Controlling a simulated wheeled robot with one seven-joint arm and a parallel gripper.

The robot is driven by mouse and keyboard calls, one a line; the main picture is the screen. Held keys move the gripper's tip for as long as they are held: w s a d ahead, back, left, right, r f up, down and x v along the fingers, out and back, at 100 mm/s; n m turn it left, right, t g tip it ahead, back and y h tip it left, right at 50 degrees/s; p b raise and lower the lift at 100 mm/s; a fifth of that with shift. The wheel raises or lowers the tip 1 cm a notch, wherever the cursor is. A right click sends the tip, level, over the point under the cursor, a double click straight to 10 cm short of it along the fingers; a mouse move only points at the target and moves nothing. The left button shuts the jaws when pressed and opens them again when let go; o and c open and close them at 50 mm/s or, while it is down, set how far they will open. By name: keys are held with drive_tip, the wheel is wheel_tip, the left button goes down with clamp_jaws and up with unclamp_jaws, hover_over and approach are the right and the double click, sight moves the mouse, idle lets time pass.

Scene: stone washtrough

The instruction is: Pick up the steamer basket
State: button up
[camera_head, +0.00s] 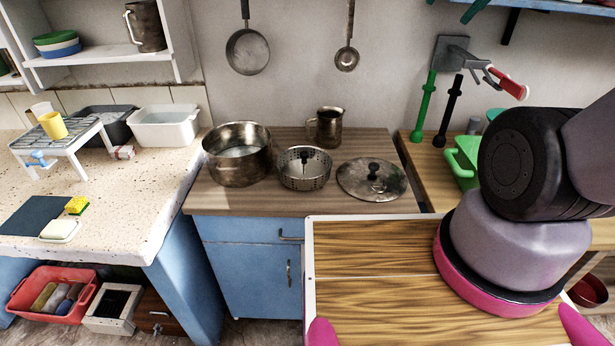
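The steamer basket (304,178) is a small round metal basket with holes in its side and a dark upright knob in its middle. It stands upright on the wooden top of the blue cabinet, between a large metal pot (237,167) on its left and a round lid (353,180) with a dark knob on its right. My arm shows at the right, in front of the counter and apart from the basket. My gripper's fingers cannot be made out in this view.
A metal jug (327,128) stands behind the basket. A pan (247,50) and a ladle (347,56) hang on the wall above. The cabinet top (248,201) is bare in front of the basket. A green container (463,160) stands farther right.

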drive_tip(key=w, duration=0.1)
drive_tip(key=m+g+y, duration=0.1)
drive_tip(key=m+g, duration=0.3)
drive_tip(key=m, duration=1.9)
hover_over(302, 171)
drive_tip(key=s+d, duration=0.3)
wheel_tip(302, 171, down, 36)
drive_tip(key=x, duration=1)
drive_tip(key=shift+w+a, duration=0.2)
clamp_jaws()
